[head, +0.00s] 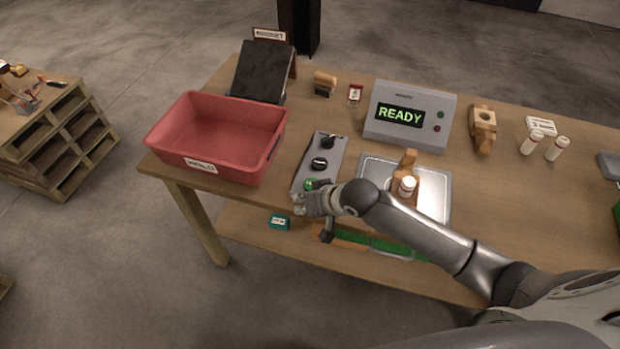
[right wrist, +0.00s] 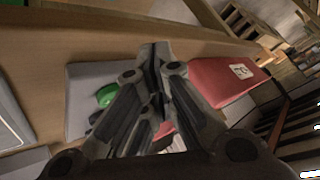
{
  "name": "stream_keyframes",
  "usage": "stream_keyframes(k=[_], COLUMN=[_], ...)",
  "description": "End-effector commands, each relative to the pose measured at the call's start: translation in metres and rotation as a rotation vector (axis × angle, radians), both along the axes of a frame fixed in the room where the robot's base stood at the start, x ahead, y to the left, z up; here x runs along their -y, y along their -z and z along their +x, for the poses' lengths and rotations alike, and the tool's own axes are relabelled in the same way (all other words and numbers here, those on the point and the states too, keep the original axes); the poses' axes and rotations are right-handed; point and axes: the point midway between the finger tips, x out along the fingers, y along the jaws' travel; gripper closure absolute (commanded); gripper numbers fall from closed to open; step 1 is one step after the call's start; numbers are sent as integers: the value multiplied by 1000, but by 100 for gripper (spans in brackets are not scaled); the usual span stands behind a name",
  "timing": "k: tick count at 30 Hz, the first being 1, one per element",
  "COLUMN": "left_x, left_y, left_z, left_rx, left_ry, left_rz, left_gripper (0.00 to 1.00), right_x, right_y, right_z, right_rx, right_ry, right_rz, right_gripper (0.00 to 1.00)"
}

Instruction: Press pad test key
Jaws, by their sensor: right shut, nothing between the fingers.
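A grey control pad (head: 333,150) lies on the wooden table, with black knobs on it and a round green key (head: 309,184) at its near end. The green key (right wrist: 107,96) and the pad (right wrist: 85,75) also show in the right wrist view, partly hidden behind my fingers. My right gripper (head: 300,204) is shut and empty, by the near end of the pad, close to the green key. In the wrist view its fingertips (right wrist: 156,50) are together, right of the key. I cannot tell whether it touches the pad. My left gripper is not in view.
A red bin (head: 160,137) stands left of the pad. A metal tray (head: 432,188) holding a wooden piece and a white-capped bottle (head: 407,187) is to the right. A grey box (head: 411,135) behind reads READY. Several small items stand farther right.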

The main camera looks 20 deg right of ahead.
Motion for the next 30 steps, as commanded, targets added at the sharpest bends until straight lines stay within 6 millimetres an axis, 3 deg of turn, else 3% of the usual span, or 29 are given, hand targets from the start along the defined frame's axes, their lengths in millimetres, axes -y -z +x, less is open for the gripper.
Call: stream_keyframes(k=[1,6,13,19,30], left_x=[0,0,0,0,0], left_y=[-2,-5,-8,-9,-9], left_z=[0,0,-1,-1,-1], left_rx=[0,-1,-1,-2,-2], left_ry=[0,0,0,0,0], left_rz=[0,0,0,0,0], left_gripper=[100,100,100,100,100], right_x=[5,19,45,57,58], right_y=[-14,-50,-87,-102,-103], right_z=[13,42,68,77,78], right_rx=[11,2,-20,-31,-34], right_ry=[10,70,165,211,217], right_rz=[11,78,152,184,190], right_gripper=[100,100,100,100,100])
